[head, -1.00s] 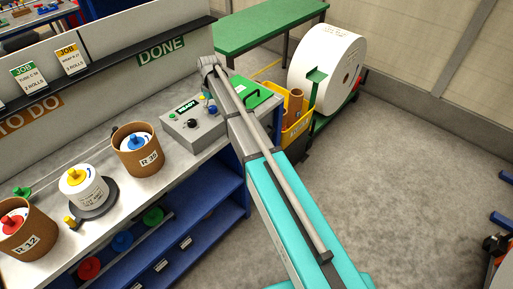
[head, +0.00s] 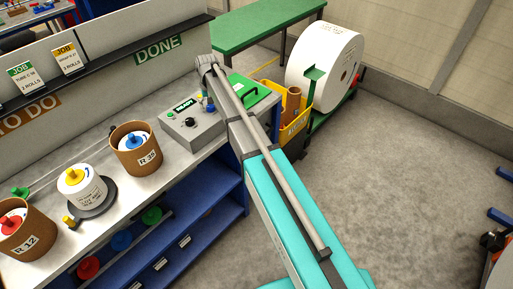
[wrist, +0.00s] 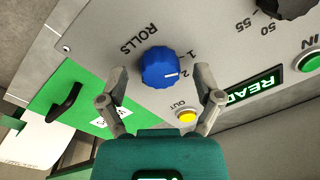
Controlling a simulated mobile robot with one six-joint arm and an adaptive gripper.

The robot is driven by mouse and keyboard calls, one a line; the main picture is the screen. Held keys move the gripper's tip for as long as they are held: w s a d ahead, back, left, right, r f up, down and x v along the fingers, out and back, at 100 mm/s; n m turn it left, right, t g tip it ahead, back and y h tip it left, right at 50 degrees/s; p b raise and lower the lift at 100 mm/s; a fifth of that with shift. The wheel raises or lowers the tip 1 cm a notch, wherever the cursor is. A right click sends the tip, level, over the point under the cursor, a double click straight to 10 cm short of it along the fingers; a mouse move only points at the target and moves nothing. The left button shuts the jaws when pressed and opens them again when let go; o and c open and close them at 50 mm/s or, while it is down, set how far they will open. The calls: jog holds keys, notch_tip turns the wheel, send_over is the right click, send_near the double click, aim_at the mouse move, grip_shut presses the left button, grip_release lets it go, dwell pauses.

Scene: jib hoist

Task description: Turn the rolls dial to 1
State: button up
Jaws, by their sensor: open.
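The rolls dial (wrist: 160,68) is a blue ribbed knob on the grey control panel (wrist: 235,35), beside the printed word ROLLS. Its white pointer line faces right in the wrist view, toward the mark that looks like 2; the 1 mark is just above that. My gripper (wrist: 160,86) is open, with one fingertip on each side of the dial and a visible gap to it. I cannot tell how high the fingertips are above the panel. In the head view the control box (head: 200,134) stands on the bench, and my arm hides much of the dial area.
In the wrist view a yellow OUT button (wrist: 186,116), a lit READY display (wrist: 257,84), a green IN button (wrist: 311,62) and a black dial (wrist: 290,6) are near. A green plate with a black handle (wrist: 66,107) lies left. A tube R 35 (head: 136,150) stands beside the box.

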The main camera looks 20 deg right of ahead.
aim_at(212, 106)
jog(key=shift+r+p, duration=6.6)
jog(key=shift+r, duration=0.35)
jog(key=s+d+f+b, duration=0.4)
jog(key=s, duration=0.5)
jog(key=s+d+f+b, duration=0.4)
jog(key=s, duration=0.6)
jog(key=s+d+f+b, duration=0.4)
jog(key=s, duration=0.5)
jog(key=shift+s+f+h+b, duration=0.25)
jog(key=shift+f+h+b, duration=0.05)
jog(key=shift+f+b, duration=0.1)
jog(key=s, duration=0.1)
jog(key=s+d, duration=0.1)
jog(key=s, duration=0.1)
jog(key=shift+s, duration=0.2)
